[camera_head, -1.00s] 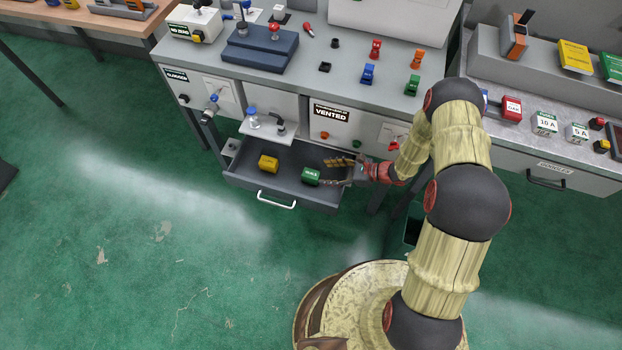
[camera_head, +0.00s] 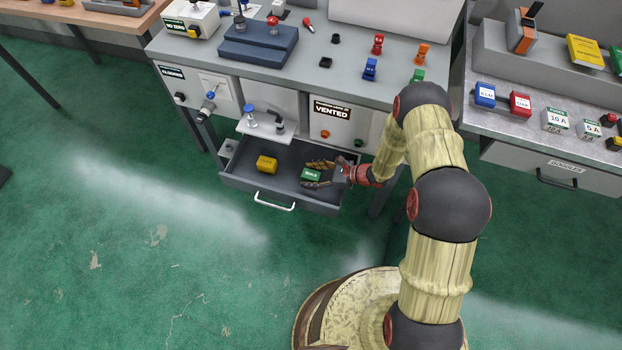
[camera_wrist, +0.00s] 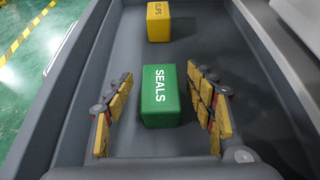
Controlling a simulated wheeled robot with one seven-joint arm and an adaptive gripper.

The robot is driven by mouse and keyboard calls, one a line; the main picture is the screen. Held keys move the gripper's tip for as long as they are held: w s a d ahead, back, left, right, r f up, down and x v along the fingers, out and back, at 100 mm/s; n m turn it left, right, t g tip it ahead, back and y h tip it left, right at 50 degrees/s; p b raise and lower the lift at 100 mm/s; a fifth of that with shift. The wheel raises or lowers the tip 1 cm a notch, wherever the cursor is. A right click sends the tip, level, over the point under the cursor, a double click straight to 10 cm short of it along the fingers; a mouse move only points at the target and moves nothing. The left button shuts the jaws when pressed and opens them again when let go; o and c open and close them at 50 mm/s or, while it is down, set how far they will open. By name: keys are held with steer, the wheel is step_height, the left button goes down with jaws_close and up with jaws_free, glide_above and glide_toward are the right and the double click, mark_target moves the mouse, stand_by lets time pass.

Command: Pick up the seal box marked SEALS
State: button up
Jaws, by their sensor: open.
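The green seal box marked SEALS (camera_wrist: 160,97) sits in the open grey drawer, and it also shows in the head view (camera_head: 311,175). My gripper (camera_wrist: 157,110) is open, with one yellow-padded finger on each side of the box. In the head view my gripper (camera_head: 318,174) reaches into the drawer from the right. The wrist view shows gaps between the fingers and the box, so it is not held.
A yellow box marked CLIPS (camera_wrist: 172,21) lies farther along the drawer (camera_head: 235,181), clear of the fingers; it also shows in the head view (camera_head: 267,164). The drawer walls are close on both sides of my gripper. A white shelf with fittings (camera_head: 266,126) stands above the drawer's back.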

steer(key=c, duration=1.1)
steer(key=shift+c, duration=0.9)
